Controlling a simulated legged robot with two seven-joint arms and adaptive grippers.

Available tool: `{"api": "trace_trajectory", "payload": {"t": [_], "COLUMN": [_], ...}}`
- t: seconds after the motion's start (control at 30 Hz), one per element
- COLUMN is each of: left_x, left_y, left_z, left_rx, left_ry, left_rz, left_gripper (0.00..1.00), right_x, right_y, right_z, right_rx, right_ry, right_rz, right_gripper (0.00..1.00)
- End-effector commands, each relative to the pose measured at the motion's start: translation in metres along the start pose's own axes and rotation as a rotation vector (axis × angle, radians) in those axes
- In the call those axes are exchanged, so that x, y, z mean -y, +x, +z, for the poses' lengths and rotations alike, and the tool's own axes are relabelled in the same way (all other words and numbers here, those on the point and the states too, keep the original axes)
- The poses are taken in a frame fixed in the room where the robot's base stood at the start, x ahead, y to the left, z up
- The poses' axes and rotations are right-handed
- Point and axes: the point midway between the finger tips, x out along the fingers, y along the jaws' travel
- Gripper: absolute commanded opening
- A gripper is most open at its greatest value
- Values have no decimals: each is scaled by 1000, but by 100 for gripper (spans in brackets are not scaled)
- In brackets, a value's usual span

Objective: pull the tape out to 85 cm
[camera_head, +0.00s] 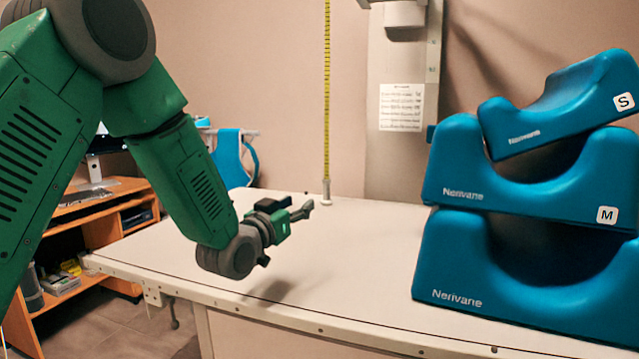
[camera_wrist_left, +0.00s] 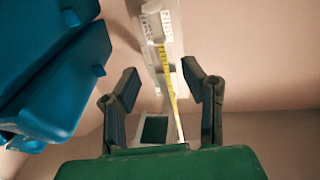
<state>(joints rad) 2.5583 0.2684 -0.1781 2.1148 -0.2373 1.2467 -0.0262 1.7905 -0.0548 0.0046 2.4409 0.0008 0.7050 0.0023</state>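The yellow measuring tape (camera_head: 327,95) hangs straight down from above the top of the head view. A small silver end piece (camera_head: 326,188) is at its bottom, close to the table top. My left gripper (camera_head: 302,208) is a little above the table, left of the tape's lower end in the head view. In the left wrist view its fingers (camera_wrist_left: 162,78) are spread apart and empty. There the tape (camera_wrist_left: 166,72) shows in the gap between the fingers; no contact is visible. The tape's upper end is out of the head view. My right gripper is not in view.
A long white table (camera_head: 330,250) lies below my left arm, mostly bare at left and centre. Stacked blue Nerivane cushions (camera_head: 520,250) fill its right side. A grey column (camera_head: 395,160) with a paper notice stands behind. A wooden desk (camera_head: 100,220) is at left.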

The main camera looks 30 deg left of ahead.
Motion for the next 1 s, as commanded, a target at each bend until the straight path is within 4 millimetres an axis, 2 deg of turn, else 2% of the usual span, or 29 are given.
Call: {"api": "trace_trajectory", "payload": {"t": [0.03,0.07,0.27,0.7,0.83,1.0], "left_x": [0,0,-1,-1,-1,-1], "left_y": [2,3,17,105,124,137], "left_z": [-7,-7,1,9,10,10], "left_rx": [36,55,94,90,89,89], "left_ry": [0,0,2,1,1,1], "left_rz": [1,2,4,4,4,4], "left_gripper": [38,38,38,38,38,38], "right_x": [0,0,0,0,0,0], "right_y": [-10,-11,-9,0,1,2], "right_z": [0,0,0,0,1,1], "right_rx": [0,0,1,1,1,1], "right_ry": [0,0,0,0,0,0], "right_rz": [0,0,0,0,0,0], "right_gripper": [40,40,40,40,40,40]}}
